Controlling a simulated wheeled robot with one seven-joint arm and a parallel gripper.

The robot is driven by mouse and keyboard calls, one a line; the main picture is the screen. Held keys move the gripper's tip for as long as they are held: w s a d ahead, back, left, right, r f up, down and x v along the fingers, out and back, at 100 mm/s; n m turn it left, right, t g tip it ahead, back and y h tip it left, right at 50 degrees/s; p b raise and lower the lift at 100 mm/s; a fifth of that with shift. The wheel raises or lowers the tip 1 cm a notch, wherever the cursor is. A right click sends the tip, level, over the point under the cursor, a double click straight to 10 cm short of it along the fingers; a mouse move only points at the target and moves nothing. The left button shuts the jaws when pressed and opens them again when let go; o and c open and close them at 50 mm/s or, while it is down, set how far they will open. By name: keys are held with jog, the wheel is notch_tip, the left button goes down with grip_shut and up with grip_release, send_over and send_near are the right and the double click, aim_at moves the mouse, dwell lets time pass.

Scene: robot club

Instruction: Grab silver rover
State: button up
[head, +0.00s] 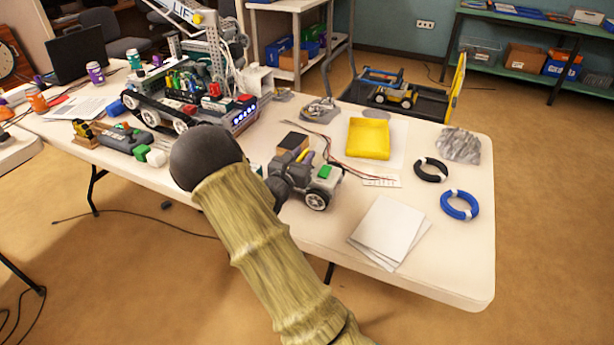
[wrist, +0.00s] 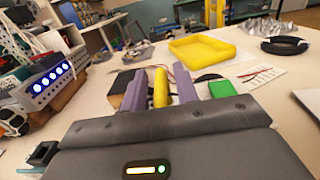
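The silver rover (head: 327,187) is a small grey vehicle with dark wheels and a green block on top, near the table's front edge in the head view. My gripper (head: 303,157) is over it and hides much of its left side. In the wrist view my gripper (wrist: 160,90) has its two purple-grey fingers apart, with a yellow piece (wrist: 160,87) between them and gaps on both sides. The green block (wrist: 219,89) shows to the right of the fingers. The rest of the rover is hidden behind the gripper body in the wrist view.
A larger tracked robot with blue lights (head: 244,113) stands to the left. Behind the rover are a black-topped block (head: 292,142) and a yellow tray (head: 369,138). White papers (head: 389,232), a black ring (head: 431,170) and a blue ring (head: 460,205) lie to the right.

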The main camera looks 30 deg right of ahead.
grip_shut()
dwell(1.1)
jog(key=shift+r, duration=0.1)
